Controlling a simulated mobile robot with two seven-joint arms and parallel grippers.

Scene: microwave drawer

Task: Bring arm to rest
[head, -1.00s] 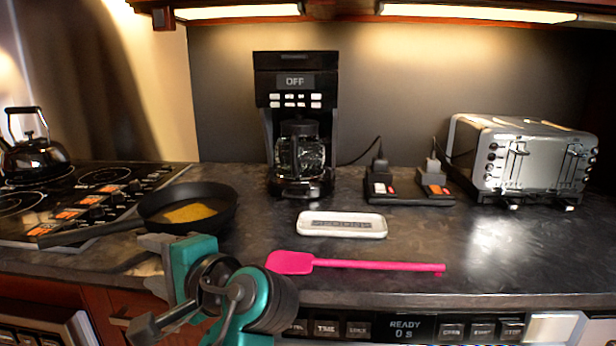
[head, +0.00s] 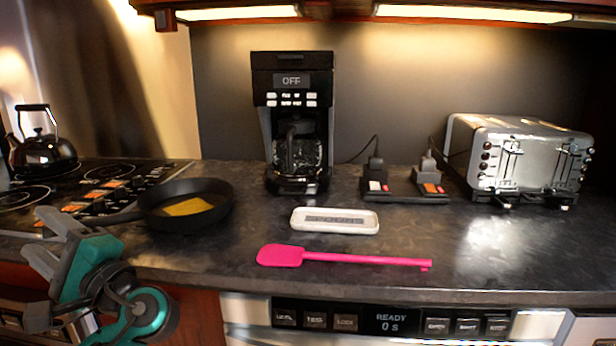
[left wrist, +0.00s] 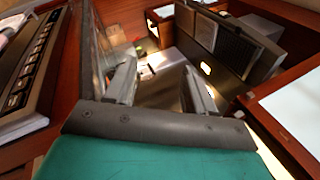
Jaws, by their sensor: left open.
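My left arm comes in at the lower left of the head view. Its left gripper (head: 50,240) is open, with the two grey fingers apart and nothing between them. It is in front of the counter's left part, close to the stove and the pan's handle. In the left wrist view the two fingers (left wrist: 160,85) are spread, with cabinet fronts and the floor area beyond. My right gripper is in neither view.
A black pan (head: 186,206) with yellow food stands right of the gripper, by the stove (head: 95,185). A pink spatula (head: 340,258) and white dish (head: 335,221) lie on the counter (head: 480,270). The microwave drawer panel (head: 390,318) is below; a coffee maker (head: 292,75) and toaster (head: 525,160) stand behind.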

